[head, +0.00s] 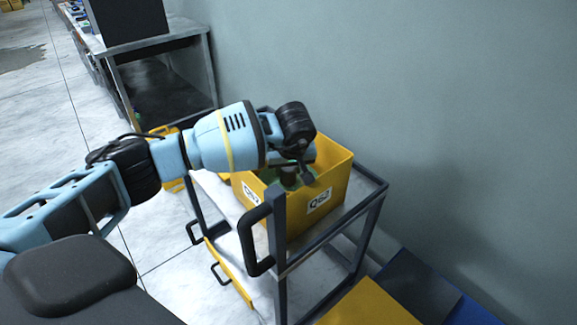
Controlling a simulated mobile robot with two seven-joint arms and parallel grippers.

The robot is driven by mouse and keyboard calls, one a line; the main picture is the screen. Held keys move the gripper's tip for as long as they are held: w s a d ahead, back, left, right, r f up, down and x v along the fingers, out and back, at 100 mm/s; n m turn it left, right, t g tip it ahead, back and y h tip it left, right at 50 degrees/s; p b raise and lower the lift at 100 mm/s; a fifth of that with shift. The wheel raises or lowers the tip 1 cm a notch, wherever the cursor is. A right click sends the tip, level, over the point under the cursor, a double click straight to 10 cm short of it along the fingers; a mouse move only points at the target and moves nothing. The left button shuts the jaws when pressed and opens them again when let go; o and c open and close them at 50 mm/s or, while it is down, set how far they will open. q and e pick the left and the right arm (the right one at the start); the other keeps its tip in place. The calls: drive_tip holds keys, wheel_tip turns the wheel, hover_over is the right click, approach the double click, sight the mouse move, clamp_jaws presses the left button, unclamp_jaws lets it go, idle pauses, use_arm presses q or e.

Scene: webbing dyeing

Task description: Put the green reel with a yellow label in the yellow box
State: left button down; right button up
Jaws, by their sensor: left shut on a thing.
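The yellow box (336,186) with white "Q62" labels stands on a metal cart. My left gripper (297,178) reaches over the box from the left, with its fingers pointing down inside the rim. It is shut on a green reel (268,175), of which only small green parts show around the fingers. The reel is within the box's opening. My gripper and the box's near walls hide most of it, so I cannot see its label or tell whether it touches the bottom. My right gripper is out of view.
The cart (349,215) has dark posts and a black handle (254,241) on its near side. A grey wall (430,110) rises behind it. A workbench (160,47) stands at the upper left. Yellow and blue surfaces lie at the lower right. Open floor shows at left.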

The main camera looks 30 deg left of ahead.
use_arm(q)
drive_tip(key=c, duration=0.9)
unclamp_jaws()
drive_tip(key=shift+f, duration=0.1)
drive_tip(key=p+v, duration=0.1)
drive_tip(key=v, duration=1.2)
drive_tip(key=shift+w+a+r, duration=0.15)
drive_tip(key=shift+r, duration=0.05)
